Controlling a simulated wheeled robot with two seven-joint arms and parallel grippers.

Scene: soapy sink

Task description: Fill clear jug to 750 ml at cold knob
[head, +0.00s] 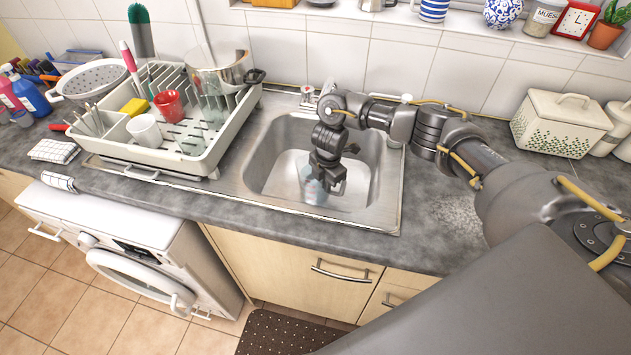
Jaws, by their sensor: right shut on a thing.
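My right gripper (328,178) reaches down into the steel sink (262,165) from the right. It is shut on a pale, see-through bluish thing (313,192), which looks like the clear jug. The jug is low in the basin, partly hidden by the gripper; its marks and water level cannot be made out. A small tap fitting with a red part (308,92) stands at the sink's back edge, left of my wrist. My arm covers most of the tap area, and I cannot tell which knob is cold. My left gripper is not in view.
A cream dish rack (205,160) with a red cup (169,105), a white cup (145,131) and a steel pot (222,68) stands left of the sink. A cream bread bin (560,125) stands at the back right. The worktop in front of the sink is clear.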

